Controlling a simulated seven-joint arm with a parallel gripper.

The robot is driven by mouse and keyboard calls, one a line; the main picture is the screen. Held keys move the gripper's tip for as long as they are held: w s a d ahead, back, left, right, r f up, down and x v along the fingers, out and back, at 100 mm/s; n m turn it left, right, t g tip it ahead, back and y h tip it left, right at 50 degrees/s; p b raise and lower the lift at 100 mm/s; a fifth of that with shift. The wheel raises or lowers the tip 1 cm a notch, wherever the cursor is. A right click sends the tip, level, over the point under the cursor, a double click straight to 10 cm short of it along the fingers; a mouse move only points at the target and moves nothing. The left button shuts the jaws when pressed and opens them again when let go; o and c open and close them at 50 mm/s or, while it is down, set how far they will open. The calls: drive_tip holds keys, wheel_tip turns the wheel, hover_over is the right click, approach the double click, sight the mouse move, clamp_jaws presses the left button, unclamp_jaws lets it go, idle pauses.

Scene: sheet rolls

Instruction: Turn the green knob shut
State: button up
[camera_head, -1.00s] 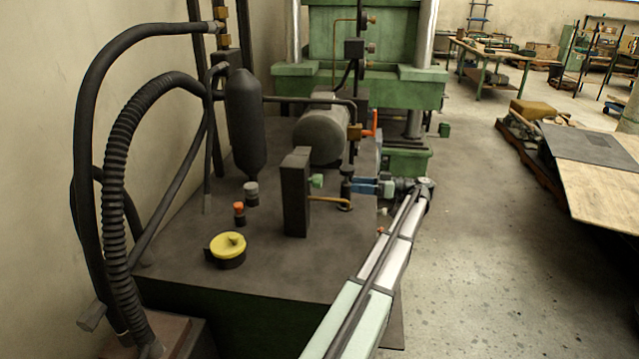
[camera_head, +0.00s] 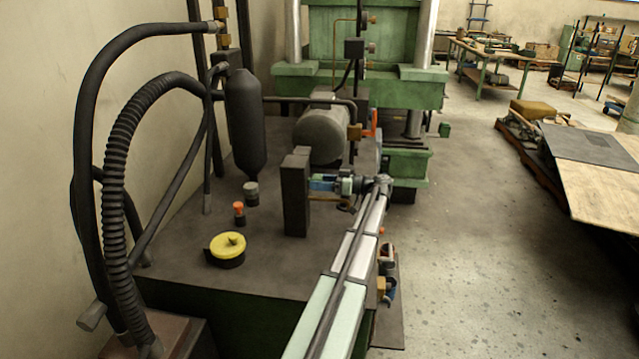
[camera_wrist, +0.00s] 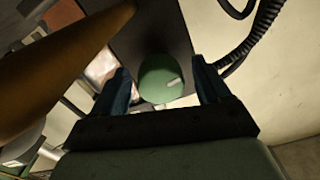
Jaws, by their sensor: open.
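The green knob (camera_wrist: 160,79) is round with a pale pointer mark and sits on the face of a dark upright block. It shows in the wrist view between the two blue fingers of my gripper (camera_wrist: 162,88). The jaws are open, with one finger on each side of the knob; I cannot tell whether either touches it. In the head view my gripper (camera_head: 322,183) is at the right side of the dark block (camera_head: 296,195), and the knob is hidden behind the fingers.
A brown pipe (camera_wrist: 65,65) crosses close in the wrist view. A yellow cap (camera_head: 228,245), an orange-topped fitting (camera_head: 239,212) and a dark cylinder (camera_head: 247,125) stand on the tank top. Black hoses (camera_head: 120,170) rise at left.

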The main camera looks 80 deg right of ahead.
drive_tip(key=shift+w, duration=0.1)
drive_tip(key=c, duration=1)
drive_tip(key=shift+m, duration=0.4)
drive_tip(key=m, duration=0.3)
drive_tip(key=shift+m, duration=0.4)
drive_tip(key=m, duration=1)
drive_tip(key=shift+r, duration=0.1)
drive_tip(key=m, duration=0.4)
drive_tip(key=shift+m, duration=0.7)
